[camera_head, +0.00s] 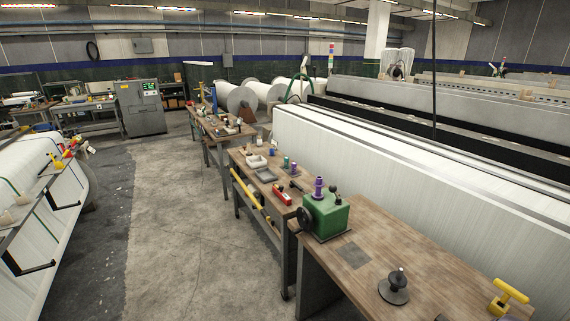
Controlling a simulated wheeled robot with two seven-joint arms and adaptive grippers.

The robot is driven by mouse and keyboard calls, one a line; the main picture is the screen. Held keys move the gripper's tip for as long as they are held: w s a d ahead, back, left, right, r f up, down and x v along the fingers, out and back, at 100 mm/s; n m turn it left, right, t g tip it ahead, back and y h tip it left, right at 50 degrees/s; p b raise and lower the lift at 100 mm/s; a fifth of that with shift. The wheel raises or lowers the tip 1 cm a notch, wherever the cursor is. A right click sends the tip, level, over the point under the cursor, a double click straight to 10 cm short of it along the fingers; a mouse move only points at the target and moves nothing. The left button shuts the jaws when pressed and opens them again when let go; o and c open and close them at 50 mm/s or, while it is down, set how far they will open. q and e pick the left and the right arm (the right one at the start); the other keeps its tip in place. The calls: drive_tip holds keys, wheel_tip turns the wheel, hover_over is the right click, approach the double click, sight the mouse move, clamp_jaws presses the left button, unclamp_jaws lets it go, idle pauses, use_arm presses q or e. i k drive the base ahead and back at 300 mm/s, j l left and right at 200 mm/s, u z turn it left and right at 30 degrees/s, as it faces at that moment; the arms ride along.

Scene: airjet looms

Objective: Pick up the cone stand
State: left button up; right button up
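A dark round-based stand with a short upright post (394,288), which looks like the cone stand, stands upright on the nearest wooden workbench (440,272), at the lower right. Nothing touches it. Neither of my grippers shows in the head view.
A yellow T-handled tool (508,296) is right of the stand. A green machine box with a black handwheel (326,216) and a purple spool (319,188) are at the bench's far end. More cluttered benches (262,190) continue behind. A wide concrete aisle (185,230) is clear on the left.

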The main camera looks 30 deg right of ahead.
sight(393, 290)
drive_tip(key=i, duration=2.65)
drive_tip(key=z, duration=3.25)
